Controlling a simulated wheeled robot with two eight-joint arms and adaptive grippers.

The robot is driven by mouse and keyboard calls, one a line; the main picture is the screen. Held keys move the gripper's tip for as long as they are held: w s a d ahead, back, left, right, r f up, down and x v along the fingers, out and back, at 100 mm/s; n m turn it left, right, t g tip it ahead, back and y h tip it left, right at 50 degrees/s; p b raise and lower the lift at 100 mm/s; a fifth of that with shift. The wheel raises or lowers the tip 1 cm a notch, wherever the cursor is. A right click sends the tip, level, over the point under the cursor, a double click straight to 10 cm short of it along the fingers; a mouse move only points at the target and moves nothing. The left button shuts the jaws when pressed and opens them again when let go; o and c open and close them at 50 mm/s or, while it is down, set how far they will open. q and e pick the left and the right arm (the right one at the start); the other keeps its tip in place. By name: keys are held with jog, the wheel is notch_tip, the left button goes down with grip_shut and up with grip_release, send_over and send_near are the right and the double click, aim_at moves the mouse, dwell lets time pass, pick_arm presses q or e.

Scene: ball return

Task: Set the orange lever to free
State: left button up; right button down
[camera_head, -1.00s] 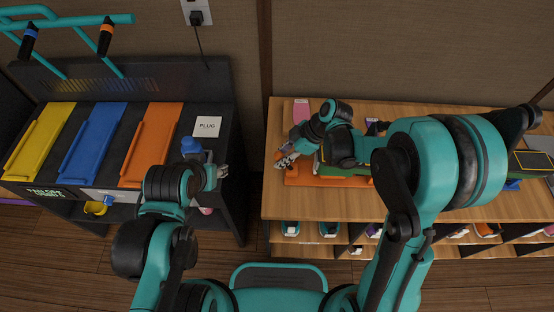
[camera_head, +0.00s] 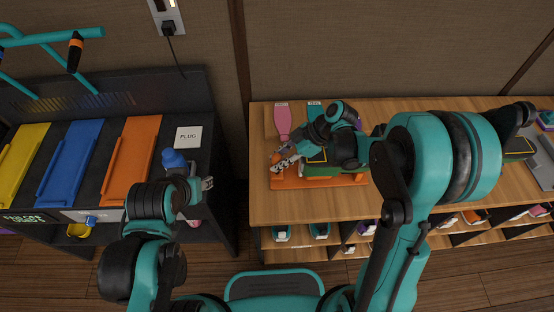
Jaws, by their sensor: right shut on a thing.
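My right gripper (camera_head: 284,164) is over the wooden table's left part, at an orange base (camera_head: 290,183). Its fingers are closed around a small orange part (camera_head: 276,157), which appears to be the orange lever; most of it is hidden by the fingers. The lever's setting and any marking for free cannot be read. My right wrist covers part of the base. My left gripper (camera_head: 207,184) is over the right edge of the dark bench, away from the orange base; its fingers are too small to judge.
A pink pin-shaped piece (camera_head: 283,123) and a teal tag (camera_head: 314,107) stand behind my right gripper. The dark bench holds yellow, blue and orange trays (camera_head: 131,160) and a PLUG card (camera_head: 188,138). The wooden tabletop (camera_head: 290,210) is clear in front.

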jog(key=shift+d+f, duration=0.1)
jog(key=shift+d, duration=0.05)
jog(key=c, duration=1.2)
grip_release()
jog(key=v, duration=1.2)
jog(key=shift+s+m+t+h, duration=0.3)
jog(key=shift+s+m, duration=0.25)
jog(key=shift+m, duration=0.25)
jog(key=s+d+m+t+h, duration=0.2)
jog(key=s+m, duration=0.1)
jog(key=m, duration=0.2)
jog(key=s+d+r+m+t+h, duration=0.1)
jog(key=s+d+m+t+h, duration=0.1)
jog(key=s+m, duration=0.2)
jog(key=s+d+m+t+h, duration=0.2)
jog(key=s+m+h, duration=0.1)
jog(key=m, duration=0.4)
jog(key=shift+s+d+r+t, duration=0.25)
jog(key=shift+s+t, duration=0.05)
jog(key=shift+s, duration=0.2)
